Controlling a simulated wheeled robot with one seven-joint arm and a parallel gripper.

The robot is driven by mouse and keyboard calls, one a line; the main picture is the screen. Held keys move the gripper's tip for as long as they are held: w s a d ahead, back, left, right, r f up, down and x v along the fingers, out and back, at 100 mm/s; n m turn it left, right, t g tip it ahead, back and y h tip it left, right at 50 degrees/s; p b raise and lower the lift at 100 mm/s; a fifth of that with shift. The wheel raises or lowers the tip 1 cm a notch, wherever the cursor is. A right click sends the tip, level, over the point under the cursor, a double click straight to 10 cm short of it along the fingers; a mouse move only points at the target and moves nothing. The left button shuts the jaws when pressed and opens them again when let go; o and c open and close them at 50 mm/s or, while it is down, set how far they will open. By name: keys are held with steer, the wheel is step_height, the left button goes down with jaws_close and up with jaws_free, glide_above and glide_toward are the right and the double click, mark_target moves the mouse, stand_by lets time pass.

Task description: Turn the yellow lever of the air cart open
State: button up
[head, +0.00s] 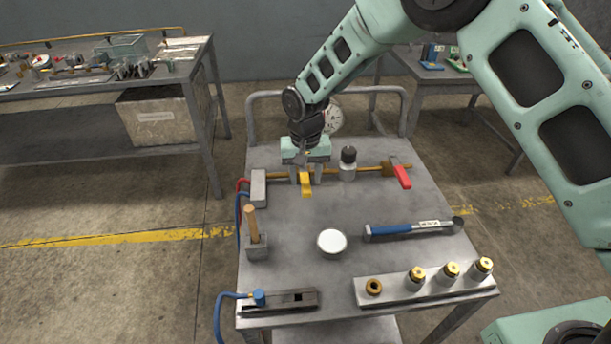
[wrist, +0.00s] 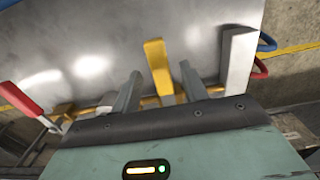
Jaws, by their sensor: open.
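The yellow lever (head: 306,184) sits on the brass pipe (head: 275,174) at the back of the grey cart top and points toward the cart's front. In the wrist view the yellow lever (wrist: 158,68) stands between my two fingers. My gripper (head: 305,173) is open, with one finger on each side of the lever; it also shows in the wrist view (wrist: 157,92). I cannot tell whether either finger touches the lever. My gripper hides part of the pipe and the lever's base.
A grey block (head: 258,188) is at the left. A blue torque wrench (head: 410,229) and a white round lid (head: 331,241) lie nearer the front.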

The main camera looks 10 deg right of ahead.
steer(key=shift+f, duration=0.65)
jaws_close()
